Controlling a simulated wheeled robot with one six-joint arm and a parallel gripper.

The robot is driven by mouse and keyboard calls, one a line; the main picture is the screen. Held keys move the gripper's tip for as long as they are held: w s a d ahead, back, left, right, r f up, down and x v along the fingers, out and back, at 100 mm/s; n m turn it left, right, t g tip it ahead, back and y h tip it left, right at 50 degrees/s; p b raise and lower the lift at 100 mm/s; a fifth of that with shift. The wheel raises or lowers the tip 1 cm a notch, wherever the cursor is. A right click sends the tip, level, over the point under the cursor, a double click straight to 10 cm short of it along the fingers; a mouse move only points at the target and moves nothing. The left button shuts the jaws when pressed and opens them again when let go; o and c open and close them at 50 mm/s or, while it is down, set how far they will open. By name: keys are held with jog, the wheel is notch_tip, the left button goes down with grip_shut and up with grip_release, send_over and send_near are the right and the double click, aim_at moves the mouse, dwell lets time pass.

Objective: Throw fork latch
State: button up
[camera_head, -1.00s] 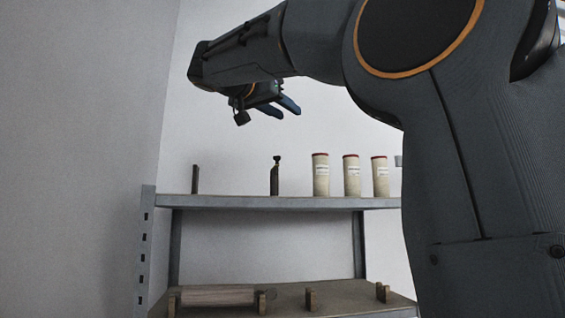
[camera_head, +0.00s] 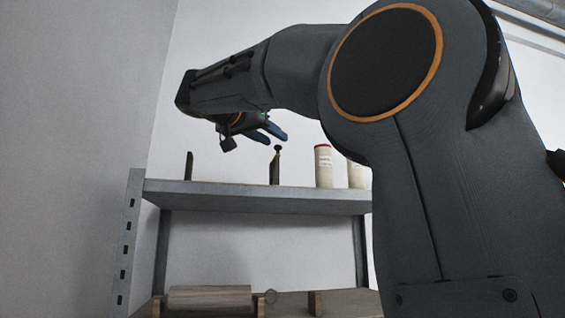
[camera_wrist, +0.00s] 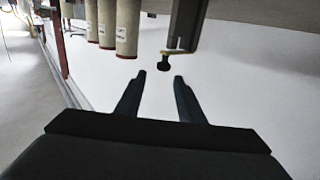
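An upright dark post with a round black knob on top (camera_head: 276,168) stands on the upper shelf; I take it as the fork latch, though its fork shape is not clear. In the wrist view it hangs in from the top as a grey post (camera_wrist: 188,25) with the black knob (camera_wrist: 165,63) at its end. A second dark post (camera_head: 189,166) stands to its left. My gripper (camera_head: 277,137) is open and empty. Its fingertips show above the knob in the head view. In the wrist view the knob lies just beyond the gap between the fingertips (camera_wrist: 158,76), apart from them.
Cream canisters with red lids (camera_head: 324,168) stand on the upper shelf (camera_head: 250,198) right of the latch; they also show in the wrist view (camera_wrist: 127,28). A wooden cylinder (camera_head: 210,298) rests on the lower shelf. A wall is at the left.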

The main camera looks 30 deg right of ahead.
jog(key=f+p+x, duration=0.1)
jog(key=p+x, duration=0.1)
jog(key=x, duration=0.6)
jog(key=shift+f+p, duration=0.3)
jog(key=shift+p, duration=0.1)
jog(key=shift+w+a, duration=0.1)
jog(key=shift+c, duration=0.3)
grip_shut()
